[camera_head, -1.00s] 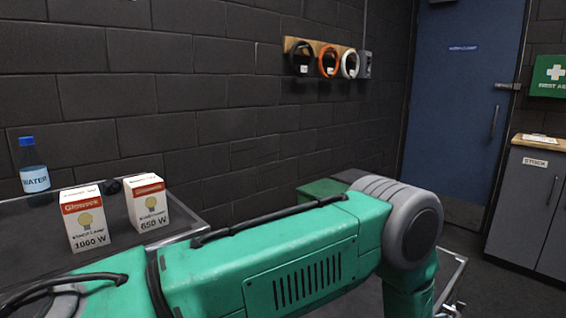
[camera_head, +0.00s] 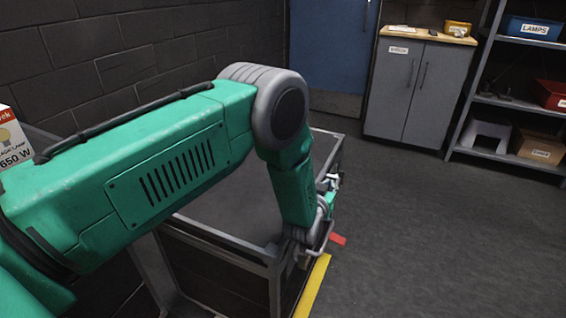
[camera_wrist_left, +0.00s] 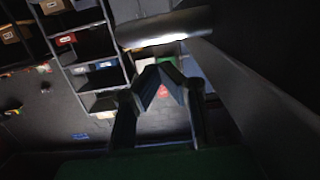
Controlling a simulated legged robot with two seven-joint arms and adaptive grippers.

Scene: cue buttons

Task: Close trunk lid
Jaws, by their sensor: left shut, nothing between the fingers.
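A dark, metal-edged trunk (camera_head: 233,202) stands below and beyond my left arm in the head view. Its top looks like a flat grey surface inside a metal rim. I cannot tell whether this is the lid or how far the lid is open, as my arm covers part of it. My left arm bends down over the trunk's right side, with its wrist end by the near right corner. The left gripper (camera_wrist_left: 160,72) is shut and empty in the left wrist view, its fingertips together. Contact with the trunk cannot be made out. My right gripper is not in view.
A white lamp box (camera_head: 13,150) stands at the left edge. A grey cabinet (camera_head: 415,90) and a shelf rack (camera_head: 508,103) with bins stand at the back right, beside a blue door (camera_head: 333,50).

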